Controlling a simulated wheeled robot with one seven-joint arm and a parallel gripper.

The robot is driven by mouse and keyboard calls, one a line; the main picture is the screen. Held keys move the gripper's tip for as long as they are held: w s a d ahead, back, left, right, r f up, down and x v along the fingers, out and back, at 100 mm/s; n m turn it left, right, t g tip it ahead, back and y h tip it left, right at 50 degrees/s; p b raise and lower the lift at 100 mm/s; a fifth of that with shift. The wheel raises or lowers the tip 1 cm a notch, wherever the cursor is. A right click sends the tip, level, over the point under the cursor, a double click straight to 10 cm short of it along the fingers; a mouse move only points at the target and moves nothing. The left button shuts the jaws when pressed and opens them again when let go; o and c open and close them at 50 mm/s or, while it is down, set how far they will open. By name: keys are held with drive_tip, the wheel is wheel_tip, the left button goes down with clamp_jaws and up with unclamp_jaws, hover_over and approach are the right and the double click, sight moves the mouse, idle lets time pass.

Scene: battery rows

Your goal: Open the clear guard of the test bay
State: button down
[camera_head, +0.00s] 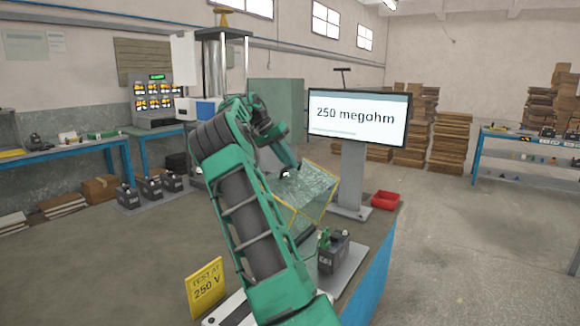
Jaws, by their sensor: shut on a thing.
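The clear guard (312,197) of the test bay is a see-through panel with yellow edges, on the bench right of my arm. It stands tilted, and its lower left part is hidden behind my green arm. My gripper (287,173) is at the guard's upper left edge, shut on the guard there. The fingertips are small in this view, and the exact grip point is hard to make out.
A black battery (332,250) sits on a grey plate in front of the guard. A yellow "TEST AT 250 V" sign (206,288) stands at front left. Several batteries (151,188) stand further left.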

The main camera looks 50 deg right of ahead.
drive_tip(key=w+f, duration=0.2)
drive_tip(key=w, duration=0.6)
drive_tip(key=shift+w+a, duration=0.2)
drive_tip(key=shift+w, duration=0.1)
drive_tip(key=shift+f, duration=0.1)
drive_tip(key=c, duration=1.8)
unclamp_jaws()
drive_tip(key=shift+d, duration=0.15)
drive_tip(key=shift+o, duration=0.2)
